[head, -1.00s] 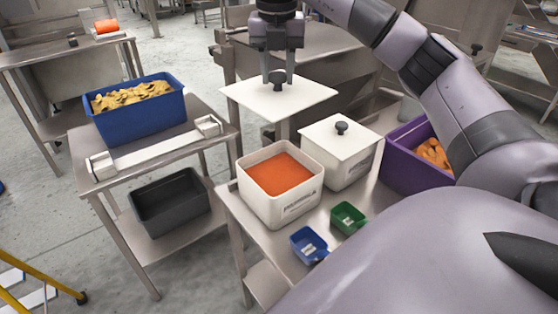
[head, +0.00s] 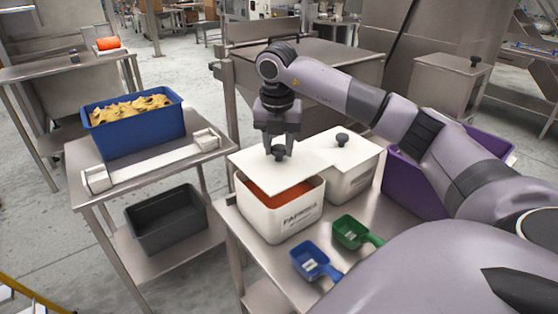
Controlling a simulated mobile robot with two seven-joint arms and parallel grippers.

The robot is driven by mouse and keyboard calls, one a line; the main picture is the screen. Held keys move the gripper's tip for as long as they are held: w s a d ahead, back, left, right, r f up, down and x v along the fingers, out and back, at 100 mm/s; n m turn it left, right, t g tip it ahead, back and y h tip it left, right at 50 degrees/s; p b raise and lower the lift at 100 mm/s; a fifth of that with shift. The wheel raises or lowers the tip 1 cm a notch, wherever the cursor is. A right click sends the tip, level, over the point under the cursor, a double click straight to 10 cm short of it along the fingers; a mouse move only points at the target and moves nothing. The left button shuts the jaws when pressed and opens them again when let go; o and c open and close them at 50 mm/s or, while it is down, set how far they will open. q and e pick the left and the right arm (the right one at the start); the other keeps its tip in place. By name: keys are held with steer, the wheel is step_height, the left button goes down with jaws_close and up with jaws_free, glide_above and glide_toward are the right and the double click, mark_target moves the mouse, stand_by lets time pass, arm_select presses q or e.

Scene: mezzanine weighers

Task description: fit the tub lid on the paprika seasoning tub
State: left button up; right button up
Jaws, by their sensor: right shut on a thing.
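The white square tub lid (head: 262,164) with a dark knob hangs from my right gripper (head: 279,154), which is shut on the knob. The lid is over the back part of the white paprika seasoning tub (head: 283,222). Orange-red seasoning (head: 275,193) shows below the lid's front edge, so the lid does not sit flush in this view. Whether the lid touches the tub's back rim is hidden. The tub stands on the steel table (head: 262,257). My left gripper is not in view.
A second lidded white tub (head: 352,184) stands right beside the paprika tub, its lid close to the held one. A blue scoop (head: 311,262) and green scoop (head: 352,232) lie in front. A purple bin (head: 412,185) is at right, a blue bin (head: 140,132) on the left table.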

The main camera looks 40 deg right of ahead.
mark_target(279, 160)
steer(key=shift+f, duration=2.15)
steer(key=shift+f, duration=0.1)
steer(key=o, duration=1.1)
steer(key=r, duration=0.4)
steer(key=a+r, duration=0.1)
steer(key=r, duration=0.3)
steer(key=s+r, duration=0.1)
steer(key=r, duration=0.3)
steer(key=shift+a, duration=0.2)
